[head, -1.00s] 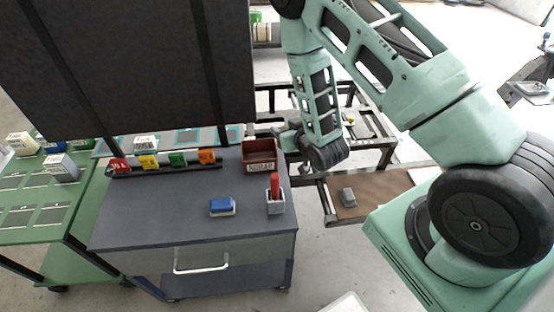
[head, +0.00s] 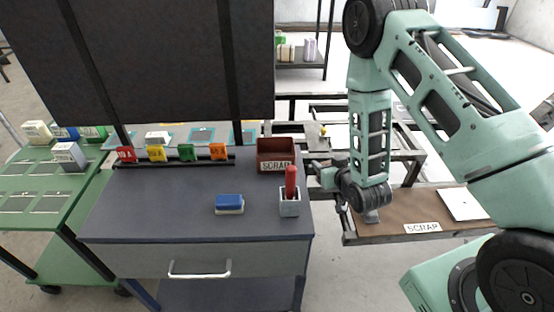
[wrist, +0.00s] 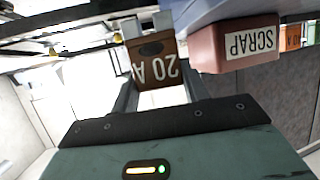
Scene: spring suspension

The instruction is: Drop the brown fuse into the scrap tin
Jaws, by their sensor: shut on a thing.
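In the wrist view my gripper (wrist: 158,82) is shut on the brown fuse (wrist: 155,70), marked 20 A, which sits between the two fingers. The label reads upside down there. The scrap tin (head: 276,147) is a reddish-brown open box with a SCRAP label, at the back right of the dark cart top. In the wrist view the tin (wrist: 213,48) is just right of the fuse, apart from it. In the head view my gripper (head: 316,176) is right of the tin, beside the cart edge; the fuse cannot be made out there.
A red-handled tool stands in a grey holder (head: 289,206) in front of the tin. A blue block (head: 229,203) lies on the cart. Several coloured fuses sit on a rail (head: 178,161) at the back. A brown board (head: 395,208) with another SCRAP label (head: 422,227) is at the right.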

